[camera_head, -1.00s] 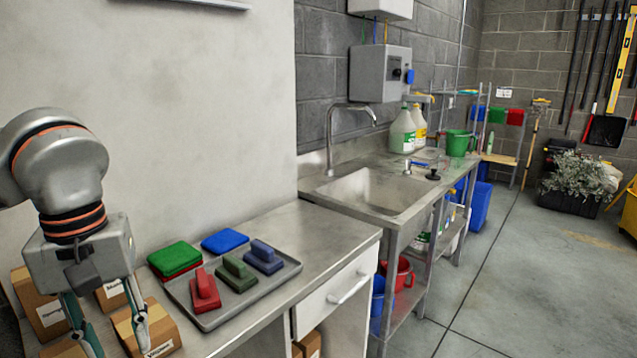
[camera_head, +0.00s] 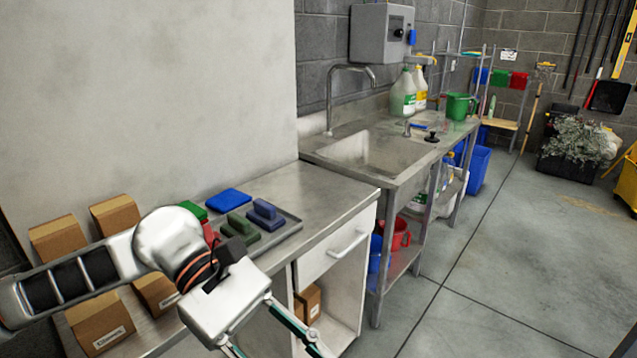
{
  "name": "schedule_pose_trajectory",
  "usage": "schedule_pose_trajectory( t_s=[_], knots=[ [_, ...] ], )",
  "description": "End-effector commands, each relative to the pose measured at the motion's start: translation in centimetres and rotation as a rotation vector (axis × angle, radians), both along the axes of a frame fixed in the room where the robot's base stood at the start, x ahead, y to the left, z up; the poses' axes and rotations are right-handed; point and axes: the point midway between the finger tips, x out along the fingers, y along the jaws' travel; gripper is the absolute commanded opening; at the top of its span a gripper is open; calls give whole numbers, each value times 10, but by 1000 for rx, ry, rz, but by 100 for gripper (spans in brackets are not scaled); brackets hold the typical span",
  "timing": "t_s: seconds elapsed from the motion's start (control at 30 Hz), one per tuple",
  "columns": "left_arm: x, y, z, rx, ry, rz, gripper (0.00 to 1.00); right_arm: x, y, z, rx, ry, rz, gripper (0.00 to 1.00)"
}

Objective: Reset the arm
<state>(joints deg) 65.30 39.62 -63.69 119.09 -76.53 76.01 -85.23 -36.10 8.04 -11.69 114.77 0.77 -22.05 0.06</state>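My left gripper (camera_head: 275,350) hangs over the front of the counter at the bottom of the head view. Its two fingers are spread apart with nothing seen between them; the fingertips are at or past the lower edge. My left arm (camera_head: 75,283) reaches in from the left, above several cardboard boxes. The forearm and wrist hide part of the grey tray (camera_head: 287,227), the red handled pad (camera_head: 209,233) and the green flat pad (camera_head: 192,208). A green handled pad (camera_head: 240,228) and a blue handled pad (camera_head: 265,214) lie on the tray. My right gripper is not in view.
A blue flat pad (camera_head: 228,200) lies behind the tray. Cardboard boxes (camera_head: 57,238) stand on the counter around my arm. A white drawer (camera_head: 335,250) and open cabinet are below the counter. A sink (camera_head: 360,150) adjoins to the right.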

Motion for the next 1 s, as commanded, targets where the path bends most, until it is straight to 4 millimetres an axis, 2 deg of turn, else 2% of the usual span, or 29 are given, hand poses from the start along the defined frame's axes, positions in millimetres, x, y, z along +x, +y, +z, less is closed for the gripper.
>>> schedule_pose_trajectory(
  t_s=[0.03, 0.13, 0.3, 0.43, 0.57, 0.67, 0.77, 0.87, 0.97, 1.0],
  knots=[
    [-5, -14, 8, -57, 100, 37, 33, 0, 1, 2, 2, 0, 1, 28],
    [-4, -35, 28, -157, 300, 121, 33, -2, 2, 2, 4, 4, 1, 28],
    [17, -55, 57, -313, 672, 273, 33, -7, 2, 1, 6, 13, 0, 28],
    [48, -55, 69, -420, 982, 392, 33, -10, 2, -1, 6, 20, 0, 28],
    [88, -44, 63, -519, 1309, 512, 33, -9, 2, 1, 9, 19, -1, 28],
    [119, -27, 44, -591, 1568, 604, 33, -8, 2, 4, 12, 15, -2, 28],
    [147, -5, 12, -665, 1834, 695, 33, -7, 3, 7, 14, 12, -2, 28],
    [168, 22, -34, -739, 2104, 785, 33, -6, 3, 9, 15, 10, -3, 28],
    [178, 52, -91, -819, 2375, 874, 33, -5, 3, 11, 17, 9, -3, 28],
    [177, 65, -117, -853, 2483, 908, 33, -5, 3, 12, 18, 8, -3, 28]
  ],
)
